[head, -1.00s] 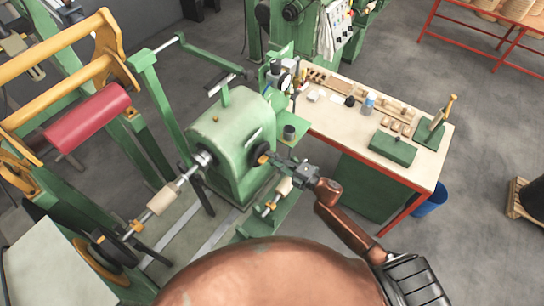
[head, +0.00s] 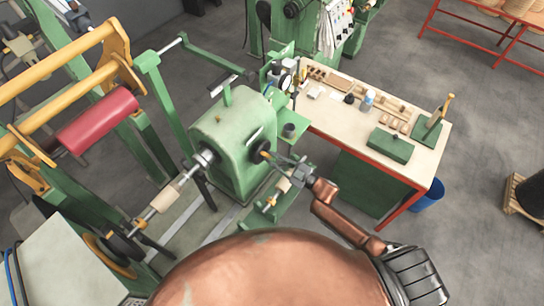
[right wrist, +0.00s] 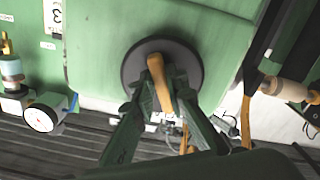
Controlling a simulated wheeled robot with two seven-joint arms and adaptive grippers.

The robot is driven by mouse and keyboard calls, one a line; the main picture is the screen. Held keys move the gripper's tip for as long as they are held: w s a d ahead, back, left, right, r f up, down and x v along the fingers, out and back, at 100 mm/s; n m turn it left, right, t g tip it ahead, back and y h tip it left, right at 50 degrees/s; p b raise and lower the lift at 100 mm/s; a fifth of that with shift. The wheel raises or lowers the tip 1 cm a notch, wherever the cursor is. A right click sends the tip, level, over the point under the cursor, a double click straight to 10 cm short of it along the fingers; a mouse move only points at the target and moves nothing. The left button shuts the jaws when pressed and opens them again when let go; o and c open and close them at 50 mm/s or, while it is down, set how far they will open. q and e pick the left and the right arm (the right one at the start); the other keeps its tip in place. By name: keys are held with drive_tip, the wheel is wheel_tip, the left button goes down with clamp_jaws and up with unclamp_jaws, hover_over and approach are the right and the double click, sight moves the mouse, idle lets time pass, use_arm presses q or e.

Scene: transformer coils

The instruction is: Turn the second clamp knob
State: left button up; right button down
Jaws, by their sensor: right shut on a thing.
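An orange knob handle (right wrist: 158,84) sits on a round black disc (right wrist: 132,66) on the face of the green machine housing (right wrist: 95,30). In the head view the knob (head: 263,150) is small, at the right end of the green housing (head: 222,135). My right gripper (head: 280,162) reaches it from the lower right. In the right wrist view my right gripper (right wrist: 157,104) has its two green fingers on either side of the orange handle, shut on it. The fingers hide part of the handle's lower end. My left gripper does not show.
A workbench (head: 340,130) with tools and a green block (head: 390,146) stands to the right. A shaft with a pale roller (head: 165,198) extends lower left of the housing. A white dial gauge (right wrist: 40,118) shows at left in the right wrist view.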

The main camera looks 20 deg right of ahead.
drive_tip(key=shift+s+f+m, duration=0.1)
drive_tip(key=shift+f+m, duration=0.05)
drive_tip(key=shift+m, duration=0.75)
drive_tip(key=shift+p, duration=0.3)
drive_tip(key=c, duration=1.9)
unclamp_jaws()
drive_tip(key=shift+c, duration=0.2)
drive_tip(key=v, duration=1.2)
